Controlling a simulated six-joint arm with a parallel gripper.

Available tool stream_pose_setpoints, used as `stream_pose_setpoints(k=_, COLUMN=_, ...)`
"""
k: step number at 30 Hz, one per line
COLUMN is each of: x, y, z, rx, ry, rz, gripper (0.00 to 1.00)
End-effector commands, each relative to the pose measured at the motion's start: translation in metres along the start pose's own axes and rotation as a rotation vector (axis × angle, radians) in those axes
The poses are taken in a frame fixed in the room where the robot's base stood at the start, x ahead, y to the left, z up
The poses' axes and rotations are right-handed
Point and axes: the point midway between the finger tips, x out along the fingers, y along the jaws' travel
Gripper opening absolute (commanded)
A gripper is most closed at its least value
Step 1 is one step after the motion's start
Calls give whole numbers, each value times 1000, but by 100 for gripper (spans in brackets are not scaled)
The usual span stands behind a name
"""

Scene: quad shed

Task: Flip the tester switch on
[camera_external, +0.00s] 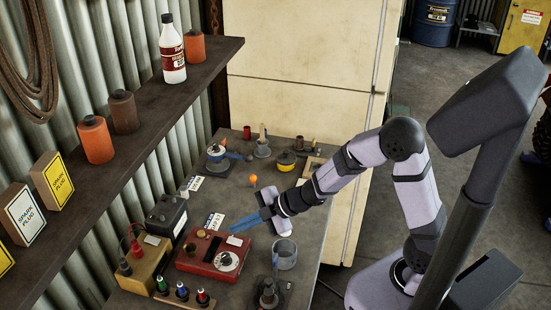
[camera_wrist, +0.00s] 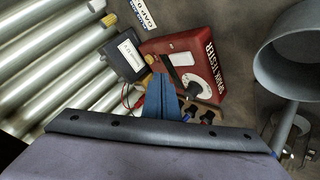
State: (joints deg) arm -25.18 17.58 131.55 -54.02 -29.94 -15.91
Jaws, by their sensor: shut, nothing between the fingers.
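The spark tester (camera_external: 200,262) is a red box on the bench with a round white dial (camera_external: 227,261) and dark parts on its top. In the wrist view the red tester (camera_wrist: 215,62) lies just beyond my fingertips, with its "SPARK TESTER" lettering and dial visible. My gripper (camera_external: 233,229) is shut and empty, its blue fingers above the tester's right rear part. In the wrist view the blue fingers (camera_wrist: 161,78) are together and overlap the tester's left side. I cannot tell whether they touch it. The switch and its position are not clear.
A black battery (camera_external: 166,217) and a yellow box with cables (camera_external: 143,262) stand left of the tester. Colored-top pieces (camera_external: 183,293) sit in front. A shelf (camera_external: 110,145) overhangs the left side.

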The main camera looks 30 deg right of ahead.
Motion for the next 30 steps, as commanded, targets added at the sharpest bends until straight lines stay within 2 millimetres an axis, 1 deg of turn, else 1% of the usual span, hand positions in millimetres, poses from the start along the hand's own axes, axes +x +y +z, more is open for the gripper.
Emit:
stream_pose_setpoints(k=1, x=7, y=-6, z=6, rx=0, ry=0, rz=-1, gripper=0)
stream_pose_setpoints(k=3, x=11, y=-9, z=8, rx=0, ry=0, rz=-1, gripper=0)
stream_pose_setpoints(k=9, x=17, y=-13, z=13, rx=0, ry=0, rz=0, gripper=0)
stream_pose_setpoints(k=30, x=18, y=-13, z=13, rx=0, ry=0, rz=0, gripper=0)
